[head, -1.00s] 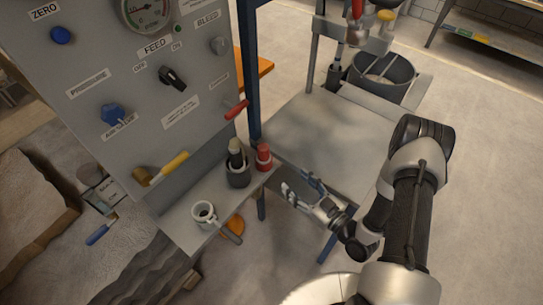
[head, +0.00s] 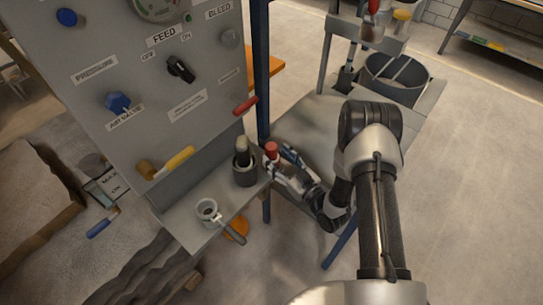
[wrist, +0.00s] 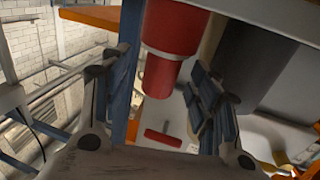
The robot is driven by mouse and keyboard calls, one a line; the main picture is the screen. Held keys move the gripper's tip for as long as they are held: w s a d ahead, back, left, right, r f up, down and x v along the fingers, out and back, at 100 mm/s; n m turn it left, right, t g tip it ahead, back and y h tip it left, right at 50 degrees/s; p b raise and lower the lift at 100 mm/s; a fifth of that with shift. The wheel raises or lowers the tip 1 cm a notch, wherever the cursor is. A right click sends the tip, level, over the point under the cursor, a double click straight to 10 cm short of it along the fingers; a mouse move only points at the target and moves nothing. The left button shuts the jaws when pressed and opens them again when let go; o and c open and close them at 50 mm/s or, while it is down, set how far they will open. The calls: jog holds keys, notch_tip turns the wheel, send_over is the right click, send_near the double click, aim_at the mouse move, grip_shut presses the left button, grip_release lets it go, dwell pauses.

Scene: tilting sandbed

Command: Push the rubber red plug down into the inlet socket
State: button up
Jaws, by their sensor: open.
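The red plug (head: 271,149) stands at the right corner of the small grey shelf, beside a dark cylindrical holder (head: 245,174). In the wrist view the plug (wrist: 173,45) is upright, with a wide upper part and a narrower lower part. My gripper (head: 281,161) is at the plug from the right, its fingers partly hidden in the head view. In the wrist view my gripper (wrist: 158,100) is open, with a finger on either side of the plug's line. Contact cannot be told. I cannot identify the inlet socket with certainty.
A round cup with a handle (head: 208,210) sits on the shelf (head: 188,229). The grey control panel (head: 205,125) rises behind, with a red lever (head: 245,106) above the holder. A blue post (head: 261,70) stands close behind the plug. A grey table (head: 310,125) lies to the right.

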aim_at(275, 156)
jog(key=shift+b+x, duration=0.45)
jog(key=shift+x, duration=1.55)
jog(key=shift+s+a, duration=0.1)
jog(key=shift+c, duration=0.5)
jog(key=c, duration=1)
